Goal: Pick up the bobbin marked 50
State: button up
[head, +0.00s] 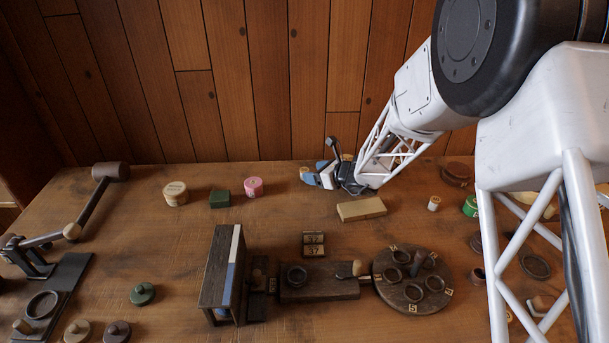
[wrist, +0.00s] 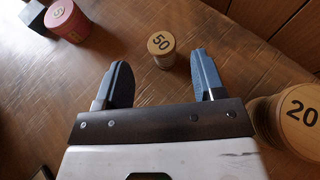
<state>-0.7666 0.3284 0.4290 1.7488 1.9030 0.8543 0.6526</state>
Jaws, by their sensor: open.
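The bobbin marked 50 (wrist: 161,47) is a small light-wood spool with a black number on its pale top. In the wrist view it stands upright on the table, ahead of and between my gripper's fingertips. My gripper (wrist: 160,60) is open, with nothing between its two blue pads; the bobbin looks apart from them. In the head view my gripper (head: 313,174) hangs low over the back of the table, right of the pink spool. I cannot make out the bobbin marked 50 there; the gripper seems to hide it.
A larger wooden bobbin marked 20 (wrist: 297,118) stands close to the right finger. A pink spool (head: 253,187) and a dark green block (head: 220,198) are to the left. A pale wood block (head: 361,209) lies in front. The plank wall (head: 262,80) is behind.

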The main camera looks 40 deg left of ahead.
aim_at(304, 169)
jog(key=shift+a, duration=0.1)
jog(key=shift+x, duration=2.5)
jog(key=shift+w, duration=0.1)
jog(key=shift+c, duration=0.3)
jog(key=c, duration=0.9)
